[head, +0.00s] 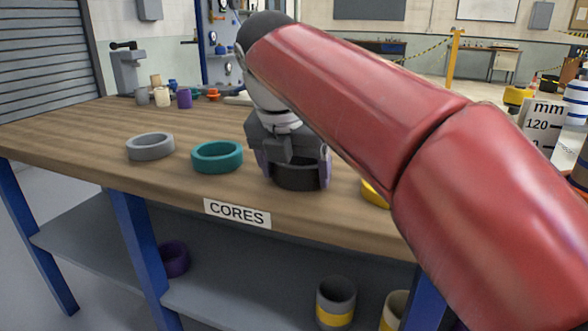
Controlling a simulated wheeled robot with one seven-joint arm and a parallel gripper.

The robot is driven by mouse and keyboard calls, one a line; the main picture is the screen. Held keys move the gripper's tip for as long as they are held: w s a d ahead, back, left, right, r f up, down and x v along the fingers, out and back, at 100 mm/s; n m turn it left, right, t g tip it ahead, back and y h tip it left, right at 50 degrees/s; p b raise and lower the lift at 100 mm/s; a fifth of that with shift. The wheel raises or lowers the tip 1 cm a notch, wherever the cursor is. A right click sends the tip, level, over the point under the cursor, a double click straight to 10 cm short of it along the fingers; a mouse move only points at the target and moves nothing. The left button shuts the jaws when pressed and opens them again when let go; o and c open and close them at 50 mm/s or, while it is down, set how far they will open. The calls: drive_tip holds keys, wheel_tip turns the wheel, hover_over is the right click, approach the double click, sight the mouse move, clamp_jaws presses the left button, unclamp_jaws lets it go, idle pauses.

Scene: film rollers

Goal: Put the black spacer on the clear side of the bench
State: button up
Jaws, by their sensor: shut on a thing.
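The black spacer (297,176) is a short, wide ring near the front edge of the wooden bench (85,140), right of the CORES label. My gripper (293,172) reaches down from above and is shut on the black spacer, one finger at its left and one at its right. The spacer's bottom is at or just above the bench top; I cannot tell if it touches. My red arm hides much of the bench's right side.
A teal ring (217,157) lies just left of the black spacer, with a grey ring (150,146) farther left. A yellow ring (374,193) shows partly behind my arm. Several small cores, including a purple one (184,99), stand at the back left. The left front is bare.

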drive_tip(key=shift+f, duration=0.15)
drive_tip(key=o, duration=1)
drive_tip(key=shift+o, duration=0.2)
drive_tip(key=p+v, duration=0.4)
drive_tip(key=v, duration=0.8)
drive_tip(key=shift+r, duration=0.25)
